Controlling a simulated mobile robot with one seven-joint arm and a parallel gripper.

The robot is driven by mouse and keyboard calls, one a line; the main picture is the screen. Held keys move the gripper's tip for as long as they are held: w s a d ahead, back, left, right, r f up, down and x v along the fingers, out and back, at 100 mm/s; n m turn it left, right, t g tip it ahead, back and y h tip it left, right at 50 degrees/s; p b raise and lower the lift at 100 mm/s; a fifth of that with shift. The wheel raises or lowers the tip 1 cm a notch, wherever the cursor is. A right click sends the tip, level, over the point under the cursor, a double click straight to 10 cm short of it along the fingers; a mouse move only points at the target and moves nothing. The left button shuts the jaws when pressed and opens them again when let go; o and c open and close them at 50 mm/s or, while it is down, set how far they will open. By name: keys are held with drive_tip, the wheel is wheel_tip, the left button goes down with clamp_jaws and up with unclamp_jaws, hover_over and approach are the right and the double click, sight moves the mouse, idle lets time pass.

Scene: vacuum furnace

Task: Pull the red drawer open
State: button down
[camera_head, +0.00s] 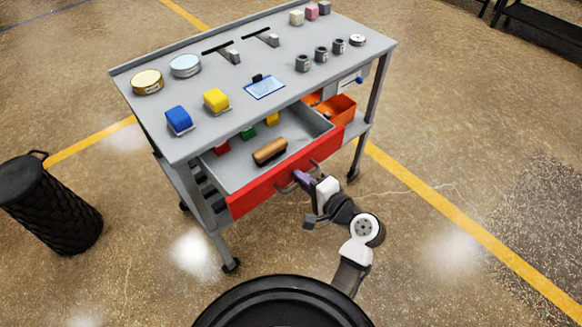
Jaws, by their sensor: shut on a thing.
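The red drawer (262,191) of the grey cart (205,142) stands well out from under the cart top, with its grey inside in view. A brown block-like thing (270,151) lies in it, with a red block (222,148), a green block (248,133) and a yellow block (272,118) farther back, partly hidden by the cart top. A grey bar handle (287,187) is on the red front. My gripper (300,178) is at this handle and shut on it; its fingertips are small and partly hidden.
On the cart top are a blue block (178,119), a yellow block (216,99), round tins (147,81), dark cups (321,54) and a blue clipboard (265,87). Orange bins (338,108) sit below. A black ribbed cylinder (50,205) stands left.

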drive_tip(key=f+v, duration=0.1)
drive_tip(key=v, duration=0.5)
drive_tip(key=shift+p, duration=0.35)
drive_tip(key=shift+d, duration=0.1)
drive_tip(key=c, duration=1.9)
unclamp_jaws()
drive_tip(key=shift+s, duration=0.1)
drive_tip(key=b+v, duration=0.1)
drive_tip(key=v, duration=1.2)
drive_tip(key=shift+s+d+b, duration=0.25)
drive_tip(key=shift+s+b, duration=0.05)
drive_tip(key=shift+b, duration=0.1)
